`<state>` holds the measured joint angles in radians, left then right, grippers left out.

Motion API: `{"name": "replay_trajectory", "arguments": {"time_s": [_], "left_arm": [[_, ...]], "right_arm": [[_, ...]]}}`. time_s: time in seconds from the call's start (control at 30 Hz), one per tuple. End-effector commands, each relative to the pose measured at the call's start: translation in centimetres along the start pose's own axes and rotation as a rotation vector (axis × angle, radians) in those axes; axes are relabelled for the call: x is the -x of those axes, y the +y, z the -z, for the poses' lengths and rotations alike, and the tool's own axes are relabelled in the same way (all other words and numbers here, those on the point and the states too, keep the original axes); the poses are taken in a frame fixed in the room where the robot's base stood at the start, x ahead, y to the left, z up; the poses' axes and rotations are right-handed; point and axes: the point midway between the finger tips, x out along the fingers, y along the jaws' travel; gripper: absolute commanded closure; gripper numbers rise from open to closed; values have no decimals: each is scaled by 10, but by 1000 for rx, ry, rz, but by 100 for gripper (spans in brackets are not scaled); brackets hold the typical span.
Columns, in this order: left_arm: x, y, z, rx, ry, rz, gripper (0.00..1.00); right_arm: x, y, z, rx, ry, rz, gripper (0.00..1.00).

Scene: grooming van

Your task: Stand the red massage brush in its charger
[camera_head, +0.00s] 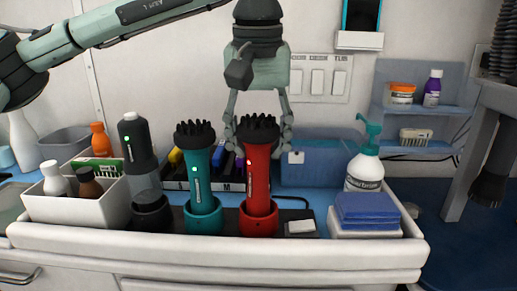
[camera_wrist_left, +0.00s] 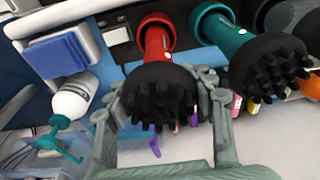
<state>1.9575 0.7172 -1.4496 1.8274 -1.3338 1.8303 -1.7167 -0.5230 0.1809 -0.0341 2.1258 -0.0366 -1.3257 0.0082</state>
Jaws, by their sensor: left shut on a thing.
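The red massage brush (camera_head: 257,170) stands upright with its black bristle head up and its lower end in the red charger cup (camera_head: 258,224). A small pale light shows on its handle. In the left wrist view the red brush (camera_wrist_left: 158,42) runs into the red ring of its cup (camera_wrist_left: 157,21). My left gripper (camera_head: 258,143) comes down from above and behind, its fingers on both sides of the brush just below the head, shut on it. The wrist view shows the gripper (camera_wrist_left: 165,105) around the black head; the finger contact is partly hidden. My right gripper is not in view.
A teal brush (camera_head: 197,165) with a green light stands in the teal cup (camera_head: 203,217) close left. A black clipper (camera_head: 137,145) stands further left beside a white bin (camera_head: 75,209). Blue cloths (camera_head: 366,207) and a pump bottle (camera_head: 364,170) are at right.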

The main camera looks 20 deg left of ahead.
Motion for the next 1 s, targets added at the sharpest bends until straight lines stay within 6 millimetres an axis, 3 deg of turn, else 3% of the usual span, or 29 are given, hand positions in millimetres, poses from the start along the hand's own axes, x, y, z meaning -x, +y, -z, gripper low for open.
{"name": "replay_trajectory", "arguments": {"time_s": [0.47,0.5,0.67,1.0], "left_arm": [[-11,0,-1,0,2,-2,100],[-11,0,-1,0,1,-1,46],[-10,0,-1,0,1,-1,26],[-8,0,-1,0,1,-1,26]], "right_arm": [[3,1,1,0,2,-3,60],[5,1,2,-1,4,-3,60],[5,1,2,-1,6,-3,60],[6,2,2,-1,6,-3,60]]}}
